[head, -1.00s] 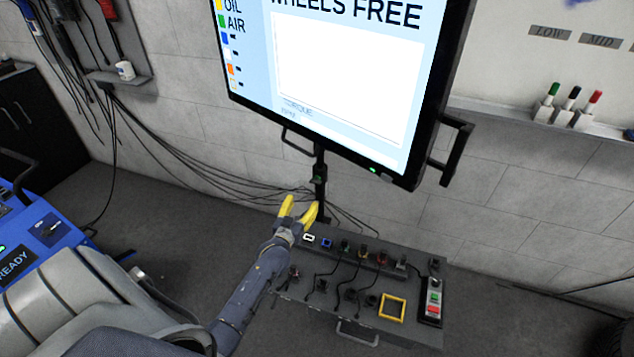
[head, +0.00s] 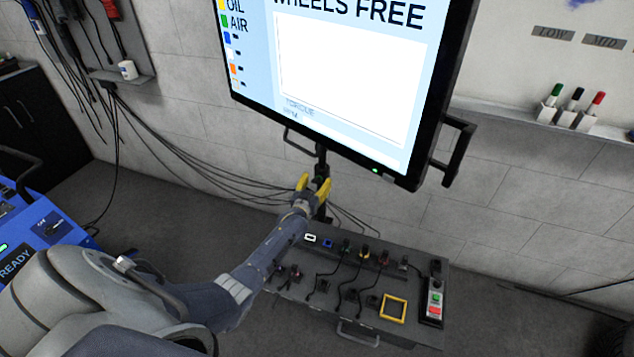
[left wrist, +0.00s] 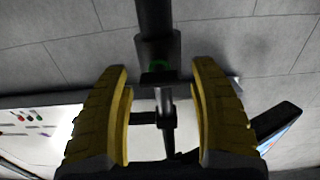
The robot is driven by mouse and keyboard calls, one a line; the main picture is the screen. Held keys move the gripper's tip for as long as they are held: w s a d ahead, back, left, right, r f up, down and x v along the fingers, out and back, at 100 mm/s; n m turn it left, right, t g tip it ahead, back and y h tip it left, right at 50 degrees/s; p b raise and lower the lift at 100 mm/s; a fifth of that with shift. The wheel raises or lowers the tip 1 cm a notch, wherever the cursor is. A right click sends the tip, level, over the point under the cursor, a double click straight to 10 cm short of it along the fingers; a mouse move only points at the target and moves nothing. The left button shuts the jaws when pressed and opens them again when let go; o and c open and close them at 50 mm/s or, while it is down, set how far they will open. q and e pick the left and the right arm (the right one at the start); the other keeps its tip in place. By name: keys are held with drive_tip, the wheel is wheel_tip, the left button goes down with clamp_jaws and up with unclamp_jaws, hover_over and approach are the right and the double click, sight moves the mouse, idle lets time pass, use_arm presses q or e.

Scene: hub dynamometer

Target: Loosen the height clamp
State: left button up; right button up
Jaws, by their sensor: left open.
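The height clamp (head: 320,171) is a dark collar with a small green mark on the black post under the big screen (head: 345,85). In the left wrist view the clamp (left wrist: 158,48) shows straight ahead on the post, its green mark above a dark block. My left gripper (head: 313,185) has yellow fingers and is open. In the left wrist view its fingers (left wrist: 162,75) stand to either side of the post's line, with nothing gripped. Whether they touch the clamp I cannot tell. My right gripper is not in view.
A grey control cart (head: 350,285) with several switches, cables and a yellow frame (head: 393,309) stands below the post. Cables run along the wall behind. A blue machine (head: 40,225) is at the left. A shelf with markers (head: 570,108) is at the upper right.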

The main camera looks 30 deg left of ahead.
use_arm(q)
drive_tip(key=shift+w, duration=0.15)
drive_tip(key=shift+a, duration=0.1)
clamp_jaws()
idle(0.5)
